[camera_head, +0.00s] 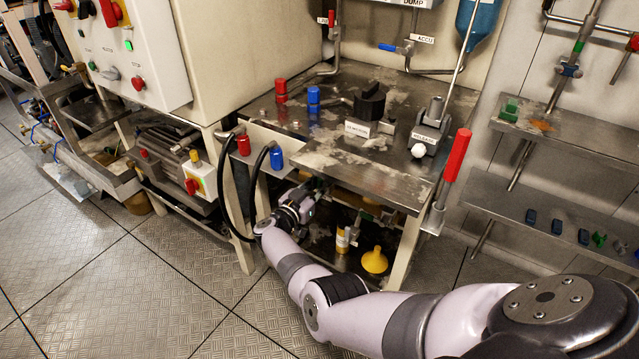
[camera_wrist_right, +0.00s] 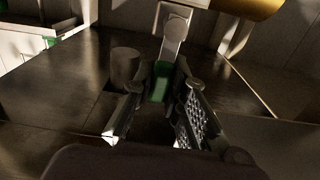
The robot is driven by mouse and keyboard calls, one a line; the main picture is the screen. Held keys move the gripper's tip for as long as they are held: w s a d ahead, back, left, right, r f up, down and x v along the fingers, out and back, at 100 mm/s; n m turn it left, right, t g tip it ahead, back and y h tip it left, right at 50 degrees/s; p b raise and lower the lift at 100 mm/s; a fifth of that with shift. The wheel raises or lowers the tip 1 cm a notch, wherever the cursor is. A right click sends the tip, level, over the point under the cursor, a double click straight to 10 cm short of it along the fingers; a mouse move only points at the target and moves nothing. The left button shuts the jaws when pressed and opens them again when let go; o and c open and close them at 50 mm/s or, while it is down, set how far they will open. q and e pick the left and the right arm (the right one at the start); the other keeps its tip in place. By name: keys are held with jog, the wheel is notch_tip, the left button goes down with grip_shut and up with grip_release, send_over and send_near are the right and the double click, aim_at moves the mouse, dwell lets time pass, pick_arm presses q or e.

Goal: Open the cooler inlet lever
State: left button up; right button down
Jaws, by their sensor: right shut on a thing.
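In the right wrist view, a lever with a green grip (camera_wrist_right: 160,82) hangs from a pale metal arm (camera_wrist_right: 175,32). My right gripper (camera_wrist_right: 168,88) has its fingers shut on the green grip near their tips. In the head view my right arm reaches in from the right to the space under the metal bench (camera_head: 400,185). The wrist (camera_head: 295,207) is at the bench's front edge; the fingertips and the lever are largely hidden there. My left gripper is not in view.
A red-handled lever (camera_head: 457,155) stands at the bench's right corner. Black hoses with red and blue ends (camera_head: 276,158) hang on the left. A yellow funnel (camera_head: 374,260) and a small yellow-and-white bottle (camera_head: 342,240) are below the bench. A grey cylinder (camera_wrist_right: 125,65) stands beside the fingers.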

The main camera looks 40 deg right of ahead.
jog(key=c, duration=1.6)
grip_release()
jog(key=shift+o, duration=0.2)
